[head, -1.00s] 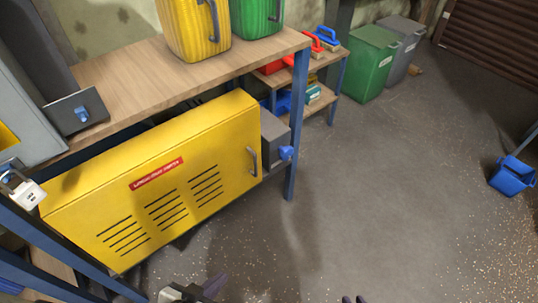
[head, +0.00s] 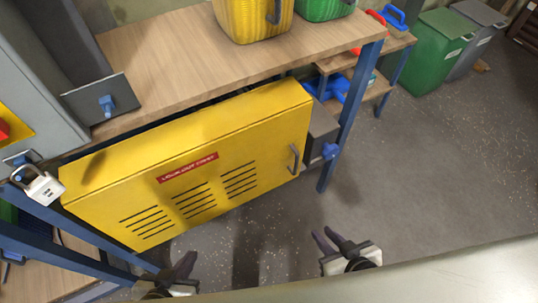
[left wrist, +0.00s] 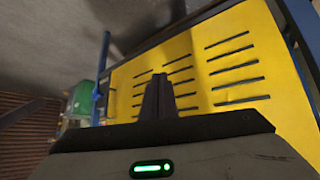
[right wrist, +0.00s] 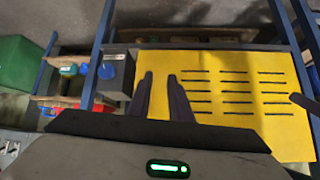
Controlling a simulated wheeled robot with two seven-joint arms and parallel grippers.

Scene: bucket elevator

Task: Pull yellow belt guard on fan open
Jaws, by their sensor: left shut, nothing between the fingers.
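The yellow belt guard (head: 185,160) is a wide box cover with dark slots, a red label (head: 187,168) and a grey handle (head: 293,158) near its right edge. It looks closed, under the wooden bench top. My left gripper (head: 182,268) is shut and empty in front of the guard's lower edge; its fingers meet in the left wrist view (left wrist: 159,98). My right gripper (head: 330,243) is below and right of the handle, apart from it. Its fingers stand a little apart and empty in the right wrist view (right wrist: 158,85). The handle cannot be made out in the wrist views.
A blue bench post (head: 350,115) and a grey box with a blue knob (head: 330,150) stand just right of the guard. A white padlock (head: 40,186) hangs at the left. Yellow and green containers stand on the bench (head: 165,48). The floor (head: 440,160) to the right is clear.

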